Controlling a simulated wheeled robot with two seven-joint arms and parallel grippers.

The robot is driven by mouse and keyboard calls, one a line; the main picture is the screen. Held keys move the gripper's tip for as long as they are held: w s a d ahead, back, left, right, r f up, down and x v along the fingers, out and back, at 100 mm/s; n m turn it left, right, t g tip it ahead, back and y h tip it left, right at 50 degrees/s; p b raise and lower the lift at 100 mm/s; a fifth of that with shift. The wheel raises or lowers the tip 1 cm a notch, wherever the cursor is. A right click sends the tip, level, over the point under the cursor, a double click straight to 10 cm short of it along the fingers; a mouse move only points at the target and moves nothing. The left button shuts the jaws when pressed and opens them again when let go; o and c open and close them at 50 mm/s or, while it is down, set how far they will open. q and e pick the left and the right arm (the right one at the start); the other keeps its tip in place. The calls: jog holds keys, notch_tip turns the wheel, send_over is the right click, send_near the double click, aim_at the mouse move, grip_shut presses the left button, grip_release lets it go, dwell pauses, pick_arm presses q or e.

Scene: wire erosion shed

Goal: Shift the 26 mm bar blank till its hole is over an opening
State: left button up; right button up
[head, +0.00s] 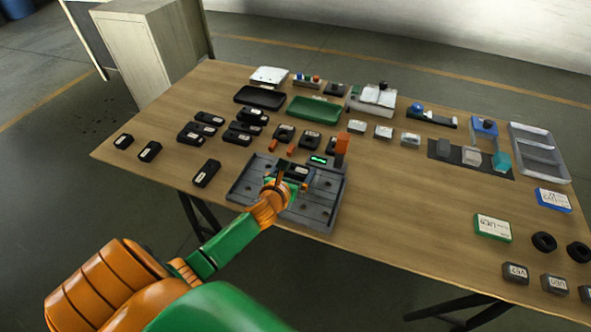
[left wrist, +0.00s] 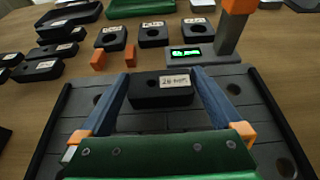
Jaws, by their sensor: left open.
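The 26 mm bar blank (left wrist: 148,94) is a dark block with a white "26 mm" label. It lies on the grey plate (left wrist: 262,120), which has several round openings. In the head view the blank (head: 299,171) is near the back of the plate (head: 318,214), partly behind my gripper. My left gripper (head: 289,180) is over the plate. Its two blue fingers (left wrist: 160,80) are apart, one on each side of the blank; I cannot tell whether they touch it. My right gripper is not in view.
A post with an orange top (head: 342,144) and a green-lit display (head: 318,160) stand at the plate's back edge. Two small orange blocks (left wrist: 98,59) and several labelled black blocks (head: 207,173) lie behind and left.

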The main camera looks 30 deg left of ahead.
pick_arm(q)
jog(key=shift+w+f, duration=0.1)
jog(key=shift+w, duration=0.1)
jog(key=shift+c, duration=0.2)
grip_shut()
jog(key=shift+a, duration=0.35)
jog(key=shift+s+a, duration=0.3)
jog(key=shift+a, duration=0.25)
jog(key=shift+o, duration=0.2)
grip_release()
jog(key=shift+w+d, duration=0.1)
jog(key=p+v, duration=0.1)
jog(key=v, duration=0.6)
jog(key=shift+d+p, duration=0.1)
jog(key=shift+p, duration=0.3)
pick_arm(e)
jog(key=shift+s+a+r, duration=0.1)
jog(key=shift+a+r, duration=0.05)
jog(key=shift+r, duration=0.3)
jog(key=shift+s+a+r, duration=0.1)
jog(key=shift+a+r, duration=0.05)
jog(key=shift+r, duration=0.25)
